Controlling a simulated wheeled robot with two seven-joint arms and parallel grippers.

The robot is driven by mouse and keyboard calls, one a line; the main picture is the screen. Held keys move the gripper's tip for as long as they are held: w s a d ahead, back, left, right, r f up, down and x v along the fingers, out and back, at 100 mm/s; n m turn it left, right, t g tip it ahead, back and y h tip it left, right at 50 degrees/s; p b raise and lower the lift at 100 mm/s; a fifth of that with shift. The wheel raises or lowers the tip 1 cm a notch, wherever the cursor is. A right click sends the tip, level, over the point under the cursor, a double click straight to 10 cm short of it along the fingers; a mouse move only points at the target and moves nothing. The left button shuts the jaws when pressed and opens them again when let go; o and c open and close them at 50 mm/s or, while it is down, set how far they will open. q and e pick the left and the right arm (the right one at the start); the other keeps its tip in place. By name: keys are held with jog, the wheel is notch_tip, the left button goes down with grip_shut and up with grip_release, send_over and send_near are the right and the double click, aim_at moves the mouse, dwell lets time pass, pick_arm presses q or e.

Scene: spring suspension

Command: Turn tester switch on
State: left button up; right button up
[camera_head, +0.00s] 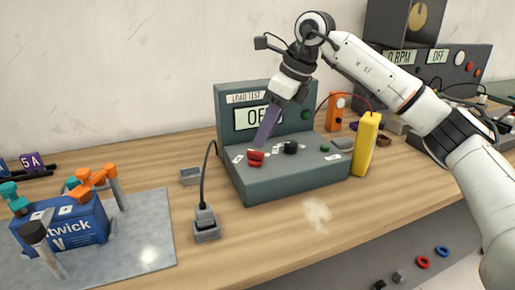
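The load tester (290,180) is a dark green-grey box with an upright back panel, in the middle of the wooden bench. Its panel carries a "LOAD TEST" label (246,97) and a display (257,118) that reads as the start of "OFF", partly hidden by my gripper. On its sloped top are a red part (255,158), a black part (290,147) and a small green button (325,148). My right gripper (264,138) points down in front of the panel, with its tips just above the red part. Its fingers overlap, so their opening is unclear. My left gripper is out of view.
A grey socket block (206,228) with a cable stands front left of the tester. A yellow meter (366,145) and an orange device (335,112) stand at its right. A blue box (62,228) sits clamped on a metal plate (150,225) at left.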

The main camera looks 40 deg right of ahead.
aim_at(256, 151)
jog(key=x, duration=0.5)
jog(key=shift+w+a+f, duration=0.1)
jog(key=shift+f, duration=0.05)
grip_shut()
